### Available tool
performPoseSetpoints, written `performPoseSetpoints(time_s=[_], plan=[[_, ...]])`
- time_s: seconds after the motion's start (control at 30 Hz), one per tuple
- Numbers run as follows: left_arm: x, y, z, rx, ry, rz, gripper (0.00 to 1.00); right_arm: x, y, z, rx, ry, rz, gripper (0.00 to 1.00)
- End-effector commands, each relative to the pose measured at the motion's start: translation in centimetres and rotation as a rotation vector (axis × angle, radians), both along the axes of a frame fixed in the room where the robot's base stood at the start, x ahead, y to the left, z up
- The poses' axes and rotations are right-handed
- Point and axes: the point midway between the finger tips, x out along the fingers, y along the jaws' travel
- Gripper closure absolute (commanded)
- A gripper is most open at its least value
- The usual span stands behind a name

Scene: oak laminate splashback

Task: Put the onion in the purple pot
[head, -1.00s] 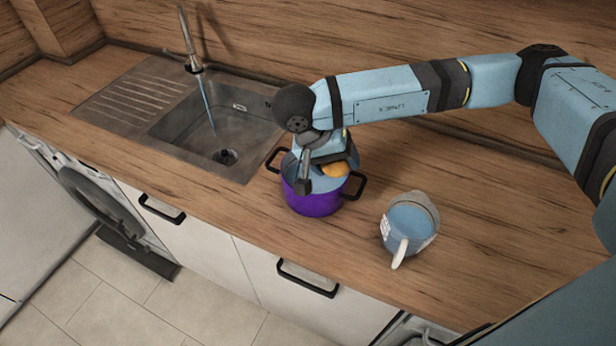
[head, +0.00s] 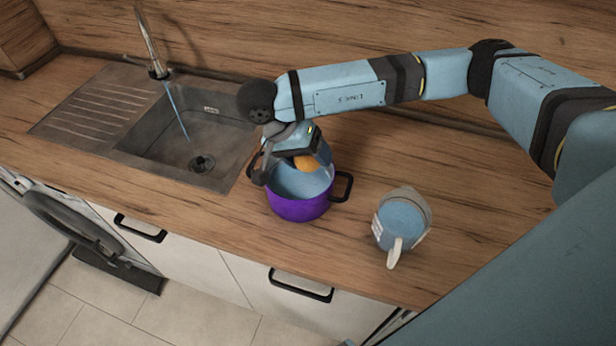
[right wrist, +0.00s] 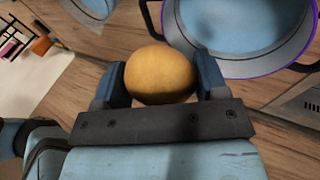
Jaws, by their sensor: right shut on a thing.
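The onion (head: 306,162) is round and yellow-brown. My right gripper (head: 292,158) is shut on it, and the right wrist view shows the onion (right wrist: 160,74) between the two fingers. The purple pot (head: 300,208) stands upright on the counter, open, with a pale blue inside and black handles. In the head view the onion appears at the pot's back rim, above the opening. My left gripper is not in view.
A clear jug-like vessel (head: 403,220) with a pale handle stands right of the pot. A sink (head: 180,140) with a tap (head: 157,68) is to the left. The wooden counter (head: 365,165) behind and right of the pot is bare.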

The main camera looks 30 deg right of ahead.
Motion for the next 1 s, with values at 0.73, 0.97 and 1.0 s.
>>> performPoseSetpoints(time_s=[0.73,0.97,1.0], plan=[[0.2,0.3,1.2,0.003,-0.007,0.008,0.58,0.0,0.0,-7.5,0.000,-0.001,0.002,0.60],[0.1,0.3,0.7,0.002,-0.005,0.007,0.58,0.0,0.0,-7.9,0.000,-0.001,0.001,0.60],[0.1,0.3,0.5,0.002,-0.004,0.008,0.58,0.0,0.0,-8.0,0.000,-0.001,0.001,0.60]])
